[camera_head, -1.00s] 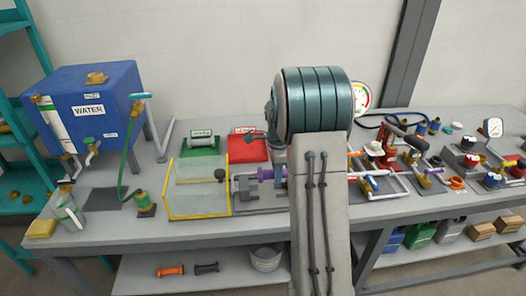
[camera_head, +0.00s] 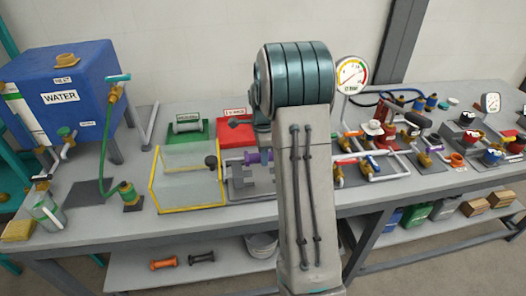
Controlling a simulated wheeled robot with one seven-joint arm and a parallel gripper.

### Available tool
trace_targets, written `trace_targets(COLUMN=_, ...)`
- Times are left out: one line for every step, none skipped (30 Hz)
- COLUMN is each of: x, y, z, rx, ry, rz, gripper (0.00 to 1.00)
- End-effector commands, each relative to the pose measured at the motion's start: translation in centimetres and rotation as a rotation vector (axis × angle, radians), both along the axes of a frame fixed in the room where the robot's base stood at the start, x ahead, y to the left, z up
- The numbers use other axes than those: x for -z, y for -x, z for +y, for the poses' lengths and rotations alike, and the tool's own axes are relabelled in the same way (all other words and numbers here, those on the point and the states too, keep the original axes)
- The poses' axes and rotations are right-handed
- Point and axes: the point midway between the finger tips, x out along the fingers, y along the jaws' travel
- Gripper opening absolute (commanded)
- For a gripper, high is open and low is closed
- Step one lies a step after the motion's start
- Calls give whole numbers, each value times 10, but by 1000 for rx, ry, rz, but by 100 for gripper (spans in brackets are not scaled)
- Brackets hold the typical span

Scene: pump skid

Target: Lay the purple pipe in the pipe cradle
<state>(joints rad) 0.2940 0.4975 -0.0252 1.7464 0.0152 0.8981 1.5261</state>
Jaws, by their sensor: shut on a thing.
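The purple pipe (camera_head: 258,157) lies roughly level at the grey pipe cradle (camera_head: 240,184), right of the yellow-framed clear box. My arm covers its right end. I cannot tell whether the pipe rests fully in the cradle or is slightly above it. My gripper (camera_head: 263,148) is at the pipe from above, mostly hidden behind my forearm, and is shut on the purple pipe. Its fingertips do not show clearly.
The yellow-framed box (camera_head: 187,208) with a dark knob (camera_head: 211,161) stands close left of the cradle. Green (camera_head: 184,138) and red (camera_head: 228,132) trays lie behind. Valves and white piping (camera_head: 372,168) crowd the right.

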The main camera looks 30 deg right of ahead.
Motion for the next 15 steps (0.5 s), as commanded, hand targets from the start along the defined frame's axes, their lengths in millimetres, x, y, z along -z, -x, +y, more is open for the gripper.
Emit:
trace_targets(x=10, y=0, z=0, rx=0, ry=0, rz=0, gripper=0)
trace_targets(x=13, y=0, z=0, rx=0, ry=0, rz=0, gripper=0)
trace_targets(x=18, y=0, z=0, rx=-1, ry=0, rz=0, gripper=0)
trace_targets(x=22, y=0, z=0, rx=0, ry=0, rz=0, gripper=0)
trace_targets(x=25, y=0, z=0, rx=0, ry=0, rz=-1, gripper=0)
trace_targets(x=30, y=0, z=0, rx=0, ry=0, rz=-1, gripper=0)
trace_targets(x=33, y=-1, z=0, rx=0, ry=1, rz=-2, gripper=0)
trace_targets(x=37, y=-1, z=0, rx=-1, ry=1, rz=-2, gripper=0)
trace_targets(x=41, y=-1, z=0, rx=0, ry=1, rz=-2, gripper=0)
trace_targets(x=45, y=-1, z=0, rx=-1, ry=1, rz=-2, gripper=0)
trace_targets(x=48, y=-1, z=0, rx=-1, ry=1, rz=-2, gripper=0)
trace_targets(x=52, y=-1, z=0, rx=-1, ry=1, rz=-1, gripper=0)
trace_targets(x=55, y=-1, z=0, rx=-1, ry=1, rz=-1, gripper=0)
trace_targets(x=57, y=-1, z=0, rx=-1, ry=1, rz=-1, gripper=0)
trace_targets(x=60, y=-1, z=0, rx=-1, ry=1, rz=-1, gripper=0)
